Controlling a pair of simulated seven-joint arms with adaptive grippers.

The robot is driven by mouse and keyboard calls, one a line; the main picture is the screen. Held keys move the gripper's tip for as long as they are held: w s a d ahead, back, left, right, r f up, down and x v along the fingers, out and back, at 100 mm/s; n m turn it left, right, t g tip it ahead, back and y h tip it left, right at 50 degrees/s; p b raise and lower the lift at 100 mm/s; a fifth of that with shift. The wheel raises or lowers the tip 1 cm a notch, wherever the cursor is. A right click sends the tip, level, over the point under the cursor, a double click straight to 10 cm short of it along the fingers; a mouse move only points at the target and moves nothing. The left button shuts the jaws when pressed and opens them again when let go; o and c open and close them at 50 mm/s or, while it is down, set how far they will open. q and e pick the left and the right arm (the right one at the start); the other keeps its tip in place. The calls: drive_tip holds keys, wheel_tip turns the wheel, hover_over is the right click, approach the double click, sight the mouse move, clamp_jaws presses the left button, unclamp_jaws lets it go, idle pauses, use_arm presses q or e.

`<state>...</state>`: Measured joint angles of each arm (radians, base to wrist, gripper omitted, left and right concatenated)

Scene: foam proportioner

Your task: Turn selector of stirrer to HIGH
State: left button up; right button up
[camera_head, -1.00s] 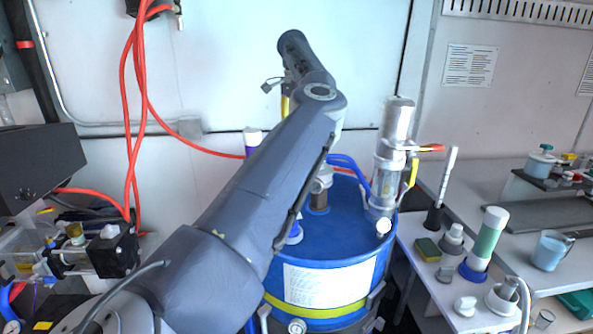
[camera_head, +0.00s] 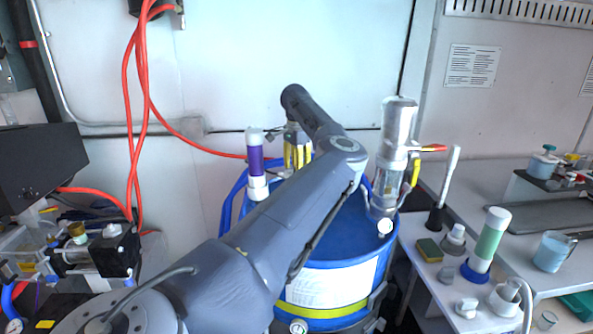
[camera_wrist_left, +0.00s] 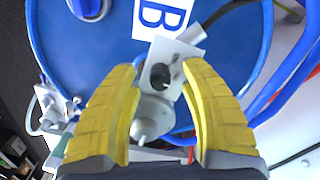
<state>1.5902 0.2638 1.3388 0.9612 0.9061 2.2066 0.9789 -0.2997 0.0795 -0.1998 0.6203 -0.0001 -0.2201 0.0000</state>
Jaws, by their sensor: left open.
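In the left wrist view, a small white plate (camera_wrist_left: 182,52) carries a dark round knob (camera_wrist_left: 160,76), which looks like the stirrer's selector. The markings on the plate are too small to read. My left gripper (camera_wrist_left: 161,72) is open, with its yellow fingers on either side of the knob. I cannot tell whether either finger touches it. In the head view, my left gripper (camera_head: 297,150) hangs over the back of the blue drum (camera_head: 335,225), and my arm covers part of the drum lid. The selector is hidden in the head view. My right gripper is not in view.
A silver and clear cylinder unit (camera_head: 398,125) with red and yellow levers stands at the drum's right. A purple-banded tube (camera_head: 255,160) stands at its left. Blue hoses run around the lid. A side bench (camera_head: 425,265) at right holds bottles, a sponge and a brush.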

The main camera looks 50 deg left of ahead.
use_arm(q)
drive_tip(key=shift+f, duration=0.35)
clamp_jaws()
idle(0.3)
